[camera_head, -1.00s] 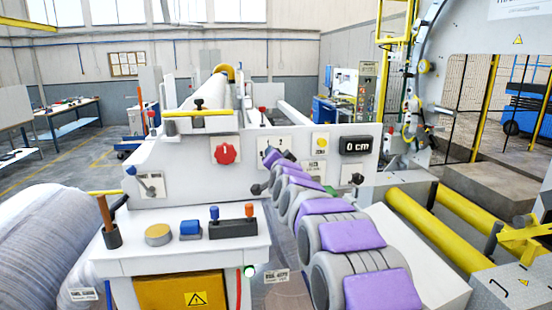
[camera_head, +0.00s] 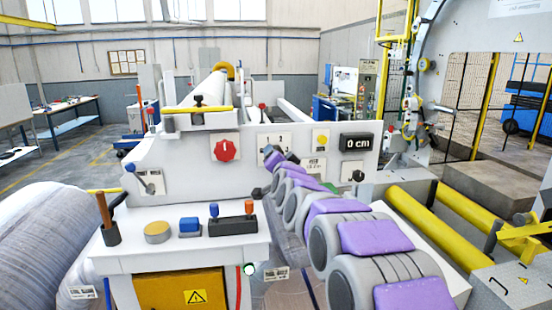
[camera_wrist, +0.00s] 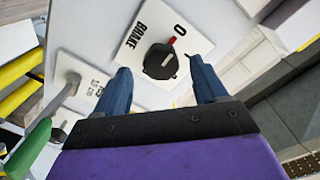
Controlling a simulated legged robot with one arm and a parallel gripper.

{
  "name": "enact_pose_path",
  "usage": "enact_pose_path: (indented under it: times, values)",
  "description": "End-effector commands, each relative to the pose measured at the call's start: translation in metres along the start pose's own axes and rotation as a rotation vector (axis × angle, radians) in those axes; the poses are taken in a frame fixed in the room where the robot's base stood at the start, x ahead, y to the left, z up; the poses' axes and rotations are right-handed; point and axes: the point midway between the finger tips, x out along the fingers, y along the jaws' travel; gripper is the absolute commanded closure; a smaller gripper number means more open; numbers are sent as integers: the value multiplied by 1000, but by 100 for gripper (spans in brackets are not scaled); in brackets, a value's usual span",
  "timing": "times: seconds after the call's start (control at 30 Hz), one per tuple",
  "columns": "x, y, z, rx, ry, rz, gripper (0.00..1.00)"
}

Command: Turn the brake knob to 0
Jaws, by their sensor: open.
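The brake knob (camera_wrist: 160,62) is a round black knob on a white plate marked BRAKE (camera_wrist: 134,30) in the wrist view. A 0 is printed near the plate's upper right, and a small red mark shows between it and the knob. Where the knob's pointer stands is hard to tell. My gripper (camera_wrist: 159,64) is open, its two blue fingers on either side of the knob with gaps to it. Contact cannot be made out. In the head view the arm's end reaches the machine panel (camera_head: 190,183) and hides part of the brake plate (camera_head: 268,140).
A green-handled lever (camera_wrist: 30,147) stands at the lower left in the wrist view. Yellow rollers (camera_head: 425,220) lie at the right.

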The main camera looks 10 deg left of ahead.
Motion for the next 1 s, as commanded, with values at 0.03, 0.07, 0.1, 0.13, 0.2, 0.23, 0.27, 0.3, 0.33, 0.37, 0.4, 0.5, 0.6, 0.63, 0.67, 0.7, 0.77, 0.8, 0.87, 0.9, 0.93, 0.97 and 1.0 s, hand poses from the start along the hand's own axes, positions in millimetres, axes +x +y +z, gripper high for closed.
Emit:
enact_pose_path:
  times: [0.03, 0.07, 0.1, 0.13, 0.2, 0.23, 0.27, 0.3, 0.33, 0.37, 0.4, 0.5, 0.6, 0.63, 0.67, 0.7, 0.77, 0.8, 0.87, 0.9, 0.93, 0.97, 1.0]
  values:
    - [-7, -1, 0, 0, 0, -1, 28]
    - [-11, -2, -1, 0, 1, -2, 28]
    - [-17, -2, -1, 0, 2, -3, 28]
    - [-21, -2, 0, -1, 1, -3, 28]
    - [-30, -2, 0, -2, 1, -2, 28]
    - [-35, -2, 0, -2, 2, -3, 28]
    - [-39, -2, 0, -2, 2, -3, 28]
    - [-45, -3, 0, -2, 1, -3, 28]
    - [-49, -2, 1, -3, 0, -3, 28]
    - [-54, -2, 1, -3, -1, -2, 28]
    - [-59, -2, 1, -3, -1, -2, 28]
    - [-74, -2, 1, -3, 0, -2, 28]
    - [-88, -3, 1, -3, 2, -3, 28]
    - [-93, -2, 1, -3, 2, -3, 28]
    - [-97, -2, 1, -3, 1, -3, 28]
    - [-102, -2, 2, -3, 0, -2, 28]
    - [-110, -2, 2, -3, -1, -1, 28]
    - [-114, -2, 2, -3, -1, -1, 28]
    - [-120, -2, 2, -2, -1, -1, 28]
    - [-123, -2, 2, -3, -1, -1, 28]
    - [-125, -2, 3, -3, -1, -1, 28]
    - [-126, -2, 3, -3, -1, 0, 28]
    - [-128, -1, 3, -3, -2, 0, 28]
